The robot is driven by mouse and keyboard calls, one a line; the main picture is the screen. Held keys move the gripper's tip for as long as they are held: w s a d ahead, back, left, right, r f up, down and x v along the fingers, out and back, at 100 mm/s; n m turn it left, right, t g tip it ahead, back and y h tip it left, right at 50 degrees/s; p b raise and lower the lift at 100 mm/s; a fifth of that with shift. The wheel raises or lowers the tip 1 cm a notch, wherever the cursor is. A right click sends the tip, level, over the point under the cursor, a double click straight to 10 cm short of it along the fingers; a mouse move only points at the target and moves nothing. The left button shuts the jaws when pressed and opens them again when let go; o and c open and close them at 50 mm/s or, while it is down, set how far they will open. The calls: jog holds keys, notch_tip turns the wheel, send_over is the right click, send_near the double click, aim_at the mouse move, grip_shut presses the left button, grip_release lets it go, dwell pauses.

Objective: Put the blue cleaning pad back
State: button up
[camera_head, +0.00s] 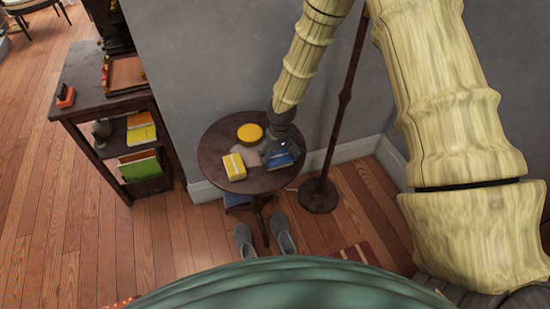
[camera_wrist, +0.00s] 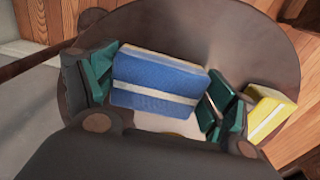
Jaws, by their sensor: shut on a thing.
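The blue cleaning pad (camera_wrist: 160,72), a block with a pale stripe and a pale top edge, sits between the green-lined fingers of my gripper (camera_wrist: 158,95) in the wrist view. My gripper is shut on it. In the head view the blue pad (camera_head: 281,159) shows at the right side of a small round dark table (camera_head: 212,146), under my gripper (camera_head: 279,153). I cannot tell whether the pad touches the tabletop. The gripper hides part of it.
A yellow block with a pale stripe (camera_head: 234,167) lies on the table, left of my gripper. A round yellow thing (camera_head: 249,132) and a pale flat thing (camera_head: 248,155) lie there too. A dark floor stand (camera_head: 320,192) rises just right of the table. A bookshelf (camera_head: 75,100) stands left.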

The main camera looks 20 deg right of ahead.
aim_at(279, 158)
jog(key=shift+f, duration=0.25)
jog(key=o, duration=0.9)
jog(key=shift+a, duration=0.1)
jog(key=shift+o, duration=0.2)
jog(key=shift+w, duration=0.1)
jog(key=shift+a, duration=0.1)
notch_tip(279, 158, up, 12)
jog(key=shift+g+y, duration=0.3)
jog(key=shift+y, duration=0.3)
jog(key=s+f, duration=0.2)
jog(key=f, duration=0.1)
jog(key=s+a+f, duration=0.1)
jog(key=s+f, duration=0.5)
jog(key=shift+s+a+f+b, duration=0.15)
jog(key=shift+a+f+b, duration=0.1)
jog(key=shift+a+b, duration=0.05)
jog(key=s+d+f, duration=0.1)
jog(key=s+f, duration=0.3)
jog(key=s, duration=0.5)
jog(key=s+d+f, duration=0.2)
jog(key=s+f, duration=0.3)
jog(key=s, duration=0.4)
jog(key=s+d+f+h, duration=0.1)
jog(key=s+d+f, duration=0.1)
jog(key=s+f, duration=0.3)
jog(key=s, duration=0.4)
jog(key=shift+s+d+f+m, duration=0.15)
jog(key=shift+m, duration=0.25)
